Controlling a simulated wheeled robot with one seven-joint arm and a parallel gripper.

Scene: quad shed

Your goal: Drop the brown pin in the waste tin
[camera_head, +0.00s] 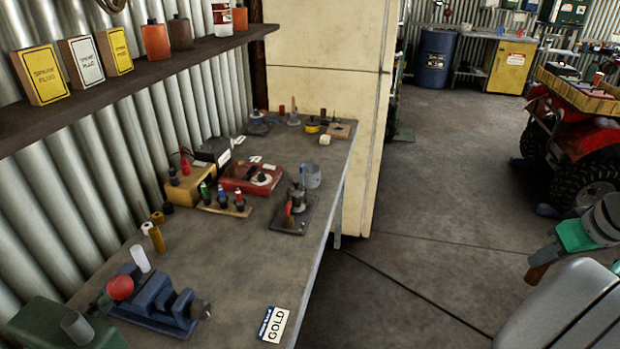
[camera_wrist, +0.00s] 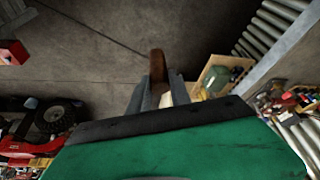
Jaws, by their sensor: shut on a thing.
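My gripper (camera_head: 548,257) is at the right of the head view, over the open floor and away from the bench. It is shut on the brown pin (camera_head: 538,272), which sticks out beyond the fingers, pointing down and left. In the wrist view the brown pin (camera_wrist: 157,63) shows between the tips of the grey fingers (camera_wrist: 158,88); its gripped end is hidden. A small grey open cup (camera_head: 311,176) stands near the bench's right edge. It looks like a tin, but no label shows that it is the waste tin.
A red quad (camera_head: 575,135) is at right. The floor between is clear.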

